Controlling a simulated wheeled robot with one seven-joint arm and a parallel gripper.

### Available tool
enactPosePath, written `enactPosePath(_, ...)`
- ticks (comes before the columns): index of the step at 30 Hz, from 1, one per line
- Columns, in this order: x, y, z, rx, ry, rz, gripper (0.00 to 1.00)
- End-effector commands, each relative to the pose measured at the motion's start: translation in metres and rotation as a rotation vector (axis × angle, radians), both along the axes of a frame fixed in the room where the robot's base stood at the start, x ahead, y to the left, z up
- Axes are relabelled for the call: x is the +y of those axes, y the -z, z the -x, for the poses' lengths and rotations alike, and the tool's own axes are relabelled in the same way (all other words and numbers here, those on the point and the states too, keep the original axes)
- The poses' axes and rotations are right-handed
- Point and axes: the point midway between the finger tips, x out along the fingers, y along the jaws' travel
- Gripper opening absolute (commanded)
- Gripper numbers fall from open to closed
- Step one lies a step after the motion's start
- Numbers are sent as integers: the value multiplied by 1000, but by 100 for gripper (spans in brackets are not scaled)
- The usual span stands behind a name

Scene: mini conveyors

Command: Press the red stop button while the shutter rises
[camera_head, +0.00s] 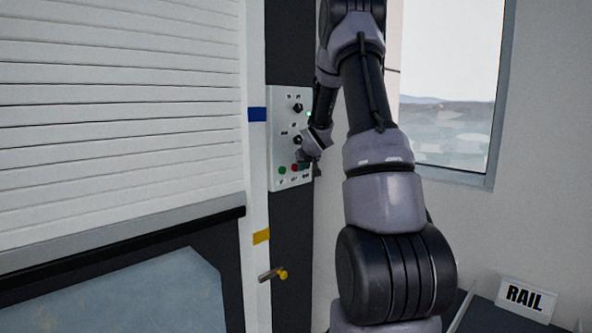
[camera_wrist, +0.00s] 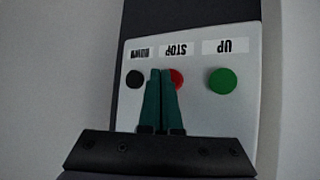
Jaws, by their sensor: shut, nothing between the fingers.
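The red stop button (camera_wrist: 178,79) is on a white control panel (camera_wrist: 200,108), under the STOP label. The wrist view shows it upside down, between the green UP button (camera_wrist: 222,81) and the black DOWN button (camera_wrist: 135,79). My gripper (camera_wrist: 161,72) is shut and empty. Its fingertips overlap the left part of the red button in that view; I cannot tell whether they touch it. In the head view my gripper (camera_head: 305,160) is at the panel's lower part, next to the red button (camera_head: 293,168). The white slatted shutter (camera_head: 120,110) is partly raised, its grey bottom bar above a dark opening.
Black knobs (camera_head: 298,108) and a small green light sit higher on the panel. Blue (camera_head: 257,114) and yellow (camera_head: 261,236) marks are on the white post. A yellow-tipped peg (camera_head: 281,274) sticks out below. A RAIL sign (camera_head: 525,298) stands at lower right.

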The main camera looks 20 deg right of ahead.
Motion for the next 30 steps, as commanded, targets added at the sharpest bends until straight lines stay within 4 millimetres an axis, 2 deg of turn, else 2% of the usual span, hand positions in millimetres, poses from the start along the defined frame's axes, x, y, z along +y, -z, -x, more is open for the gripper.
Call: enactPosePath(30, 4, 0, -9, 1, 1, -1, 0)
